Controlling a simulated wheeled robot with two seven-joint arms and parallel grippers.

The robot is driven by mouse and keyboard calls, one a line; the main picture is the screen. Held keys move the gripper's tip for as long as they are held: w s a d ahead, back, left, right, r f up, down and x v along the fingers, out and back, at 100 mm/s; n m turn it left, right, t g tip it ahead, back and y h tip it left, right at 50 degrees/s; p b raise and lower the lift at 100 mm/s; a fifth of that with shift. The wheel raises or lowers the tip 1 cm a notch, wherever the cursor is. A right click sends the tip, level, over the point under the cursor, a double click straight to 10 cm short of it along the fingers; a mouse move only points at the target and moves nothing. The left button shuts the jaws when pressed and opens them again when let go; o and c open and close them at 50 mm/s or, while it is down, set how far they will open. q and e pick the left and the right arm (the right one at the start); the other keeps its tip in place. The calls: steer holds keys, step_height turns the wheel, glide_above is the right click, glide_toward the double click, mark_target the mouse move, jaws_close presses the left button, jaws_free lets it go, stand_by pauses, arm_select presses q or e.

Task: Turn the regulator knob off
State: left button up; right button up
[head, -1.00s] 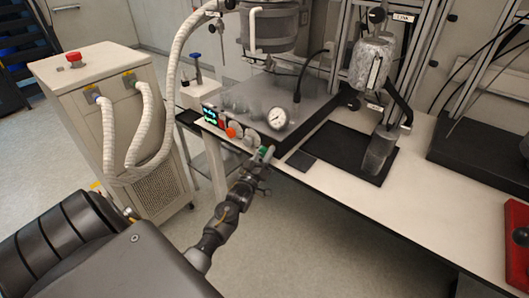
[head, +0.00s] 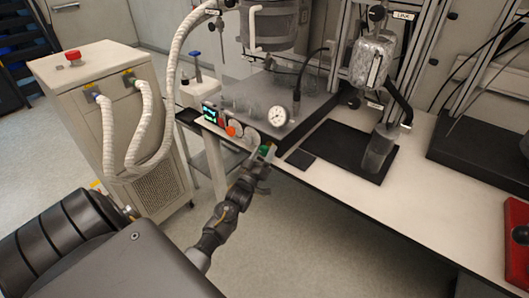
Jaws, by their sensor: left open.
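The reactor's control panel is on the front of the grey base unit (head: 300,112). It carries a lit display (head: 210,114), an orange knob (head: 231,131), a pale round knob (head: 251,136) and a white dial gauge (head: 277,116). No label shows which knob is the regulator knob. My left gripper (head: 265,151) is open at the table's front edge, just below and right of the pale knob. Its fingertips, with a green patch, hide the panel's lower right part. I cannot tell whether they touch anything. My right gripper is not in view.
A white cabinet (head: 150,185) with a red button and ribbed hoses stands at left. A metal vessel (head: 268,25) is above the base unit. A black mat (head: 345,160) with a clamped cylinder lies right of it. The white tabletop (head: 400,215) is clear in front.

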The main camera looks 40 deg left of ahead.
arm_select(q)
steer(key=b+v, duration=0.2)
steer(key=v, duration=0.8)
steer(key=shift+s, duration=0.25)
steer(key=shift+f, duration=0.1)
steer(key=s+d+f+m+g+h, duration=0.1)
steer(key=s+d+f+m+g, duration=0.2)
steer(key=f, duration=0.9)
steer(key=s+d+f+m+g+h, duration=0.15)
steer(key=s+f+g, duration=0.3)
steer(key=f, duration=0.65)
steer(key=s+d+f+m+g+h, duration=0.1)
steer(key=s+d+f+m+g, duration=0.2)
steer(key=f, duration=0.9)
steer(key=s+d+f+m+g, duration=0.1)
steer(key=s+d+f+g, duration=0.2)
steer(key=s, duration=0.8)
steer(key=s+d+f+m+g, duration=0.1)
steer(key=s+d+f+g, duration=0.2)
steer(key=s+f, duration=0.4)
steer(key=s+d+f+m+g+h, duration=0.1)
steer(key=s+d+f+g, duration=0.2)
steer(key=s, duration=1.2)
step_height(320, 180, down, 3)
steer(key=shift+f+g, duration=0.1)
steer(key=shift+g, duration=0.45)
